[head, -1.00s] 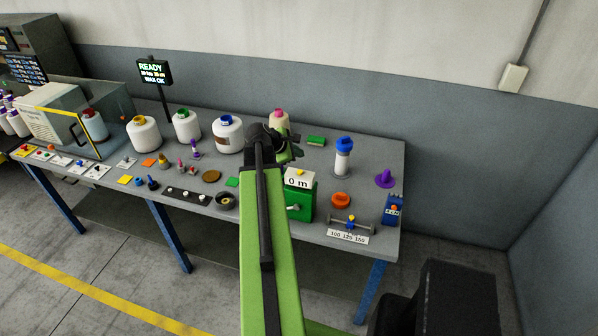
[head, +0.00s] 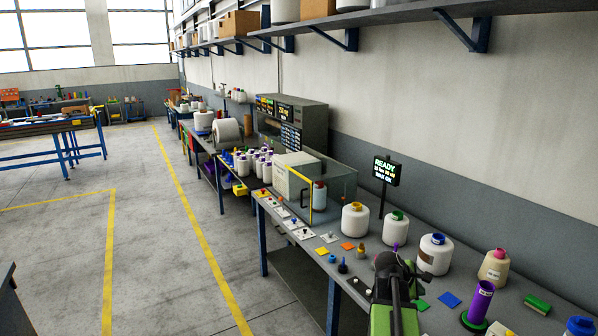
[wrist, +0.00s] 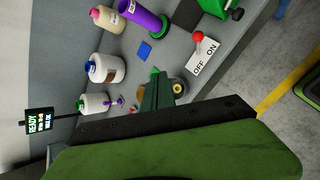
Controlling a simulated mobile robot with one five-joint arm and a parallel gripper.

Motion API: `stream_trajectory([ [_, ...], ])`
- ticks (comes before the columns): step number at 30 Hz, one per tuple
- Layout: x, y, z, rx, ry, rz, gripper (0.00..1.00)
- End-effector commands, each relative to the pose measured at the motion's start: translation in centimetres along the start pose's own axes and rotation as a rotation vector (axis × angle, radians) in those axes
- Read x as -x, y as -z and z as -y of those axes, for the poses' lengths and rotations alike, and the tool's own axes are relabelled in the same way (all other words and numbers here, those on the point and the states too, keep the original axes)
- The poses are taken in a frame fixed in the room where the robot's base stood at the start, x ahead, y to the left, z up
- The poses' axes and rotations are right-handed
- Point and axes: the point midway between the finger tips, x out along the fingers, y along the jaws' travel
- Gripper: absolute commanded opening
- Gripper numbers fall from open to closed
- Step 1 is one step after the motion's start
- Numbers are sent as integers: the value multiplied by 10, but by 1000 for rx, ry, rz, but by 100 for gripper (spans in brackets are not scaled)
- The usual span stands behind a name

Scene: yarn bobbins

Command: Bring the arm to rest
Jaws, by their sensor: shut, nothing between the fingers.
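My green arm rises from the bottom edge of the head view, with my gripper (head: 398,266) at its dark upper end, over the grey workbench (head: 455,290). In the wrist view my gripper (wrist: 156,84) shows as narrow dark green fingers, shut with nothing between them. Behind it in that view are a white bobbin with a blue top (wrist: 107,69), a white bobbin with a green top (wrist: 95,103) and a purple tube (wrist: 143,17). The gripper appears above the bench; the exact height is unclear.
A black READY display (head: 386,170) stands at the bench's back. A glass-sided case (head: 322,190) is farther left. Small coloured parts lie along the bench front. An ON/OFF plate with a red knob (wrist: 198,38) shows in the wrist view. Open floor (head: 170,250) lies left.

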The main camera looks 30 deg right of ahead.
Motion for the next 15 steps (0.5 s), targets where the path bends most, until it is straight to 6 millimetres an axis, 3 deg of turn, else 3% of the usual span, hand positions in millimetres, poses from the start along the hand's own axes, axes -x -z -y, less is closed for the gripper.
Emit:
stream_trajectory([
  [1,12,49,4,36,-19,-46,0],
  [3,36,106,11,61,-32,-111,0],
  [8,96,228,49,59,-15,-264,0],
  [11,137,296,88,23,35,-358,0],
  [15,198,373,163,-72,174,-466,0],
])
